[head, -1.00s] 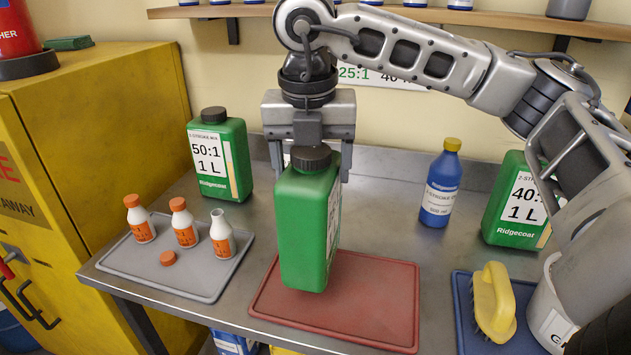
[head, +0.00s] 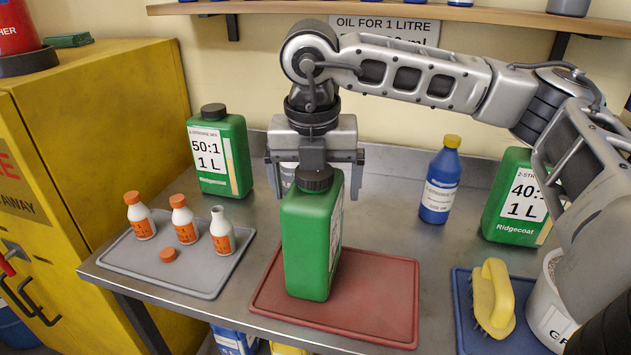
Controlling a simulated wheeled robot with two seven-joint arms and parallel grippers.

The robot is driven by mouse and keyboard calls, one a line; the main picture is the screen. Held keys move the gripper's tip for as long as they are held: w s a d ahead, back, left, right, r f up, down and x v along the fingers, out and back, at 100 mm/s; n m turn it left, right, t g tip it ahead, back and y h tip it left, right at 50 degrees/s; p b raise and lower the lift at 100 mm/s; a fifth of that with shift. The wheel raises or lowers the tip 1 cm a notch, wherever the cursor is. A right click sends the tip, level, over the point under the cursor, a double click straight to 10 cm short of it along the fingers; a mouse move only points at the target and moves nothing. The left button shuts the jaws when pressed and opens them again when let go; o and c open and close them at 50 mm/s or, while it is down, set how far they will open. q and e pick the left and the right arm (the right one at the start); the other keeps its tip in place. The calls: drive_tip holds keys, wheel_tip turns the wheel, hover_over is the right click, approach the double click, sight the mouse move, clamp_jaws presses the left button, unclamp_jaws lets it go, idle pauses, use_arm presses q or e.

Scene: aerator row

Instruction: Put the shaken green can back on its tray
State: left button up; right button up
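The green can (head: 308,245) with a black cap stands upright on the left part of the red tray (head: 375,300). Its printed label faces right and shows only edge-on. My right gripper (head: 315,185) is above and around the top of the can, fingers pointing down. Its fingers are spread wider than the cap, with a visible gap on the right side, so it is open. My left gripper is not in view.
A grey tray (head: 200,272) with small bottles lies left. A green 50:1 can (head: 219,155), a blue bottle (head: 440,180) and a green 40:1 can (head: 514,205) stand behind. A yellow brush (head: 493,297) sits on a blue tray (head: 463,310), right.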

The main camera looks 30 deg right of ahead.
drive_tip(key=shift+r, duration=0.15)
drive_tip(key=r, duration=0.7)
drive_tip(key=shift+s+a+b, duration=0.3)
drive_tip(key=shift+a+b, duration=0.05)
drive_tip(key=shift+a, duration=0.05)
drive_tip(key=r, duration=0.4)
drive_tip(key=shift+s+a+r+p, duration=0.15)
drive_tip(key=shift+s+r+p, duration=0.05)
drive_tip(key=shift+r+p, duration=0.2)
drive_tip(key=shift+r, duration=0.1)
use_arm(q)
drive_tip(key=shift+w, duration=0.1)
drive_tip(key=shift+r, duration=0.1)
